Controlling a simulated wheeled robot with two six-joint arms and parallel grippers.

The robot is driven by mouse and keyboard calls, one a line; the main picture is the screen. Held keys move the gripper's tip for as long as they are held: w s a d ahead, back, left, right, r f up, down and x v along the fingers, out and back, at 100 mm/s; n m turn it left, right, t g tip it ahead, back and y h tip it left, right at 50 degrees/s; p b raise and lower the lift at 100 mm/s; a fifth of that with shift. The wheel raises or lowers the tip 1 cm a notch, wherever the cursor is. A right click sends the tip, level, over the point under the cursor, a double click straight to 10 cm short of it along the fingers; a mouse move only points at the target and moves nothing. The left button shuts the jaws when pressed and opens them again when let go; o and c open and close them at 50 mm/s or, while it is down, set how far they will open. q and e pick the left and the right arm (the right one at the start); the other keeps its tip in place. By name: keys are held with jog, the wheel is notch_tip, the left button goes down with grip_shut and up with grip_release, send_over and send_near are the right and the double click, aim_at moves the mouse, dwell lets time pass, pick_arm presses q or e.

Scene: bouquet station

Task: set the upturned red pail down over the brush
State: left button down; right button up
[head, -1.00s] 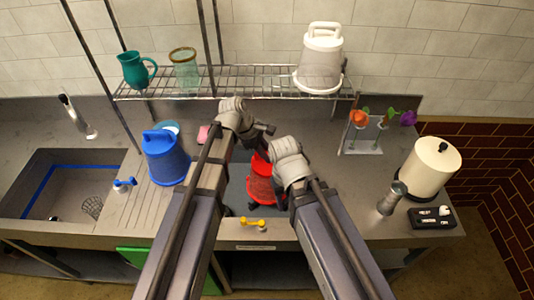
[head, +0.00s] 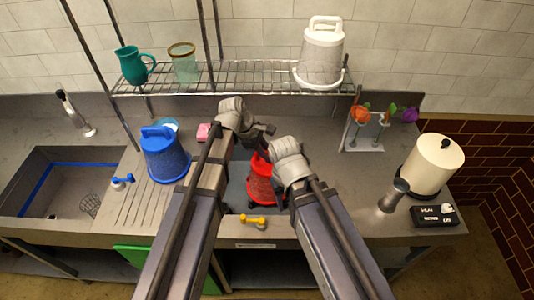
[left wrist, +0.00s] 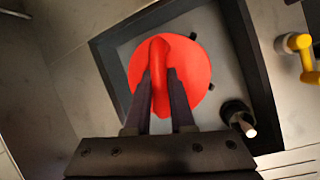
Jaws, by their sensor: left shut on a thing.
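The red pail (head: 262,186) is upturned over the grey recessed area at the middle of the counter, partly covered by my arms in the head view. In the left wrist view the pail (left wrist: 190,85) is seen from above, with its handle (left wrist: 160,70) between the fingers. My left gripper (left wrist: 160,88) is shut on that handle. Whether the pail's rim touches the surface cannot be told. My right gripper (head: 284,182) is close to the pail's right side; its fingers are not clear.
A blue pail (head: 164,155) stands left, beside the sink (head: 40,165). A yellow tap-like piece (head: 254,221) lies at the front edge. A white pail (head: 320,55) stands on the wire rack (head: 220,78). A cream canister (head: 432,165) and metal cup (head: 394,196) stand right.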

pick_arm(q)
jog(key=shift+f+b, duration=0.85)
jog(key=shift+f, duration=0.15)
pick_arm(e)
jog(key=shift+f, duration=0.95)
pick_arm(q)
jog(key=c, duration=0.7)
grip_release()
jog(key=p+v, duration=0.7)
jog(key=v, duration=0.1)
jog(key=shift+d, duration=0.1)
pick_arm(e)
notch_tip(320, 180, up, 7)
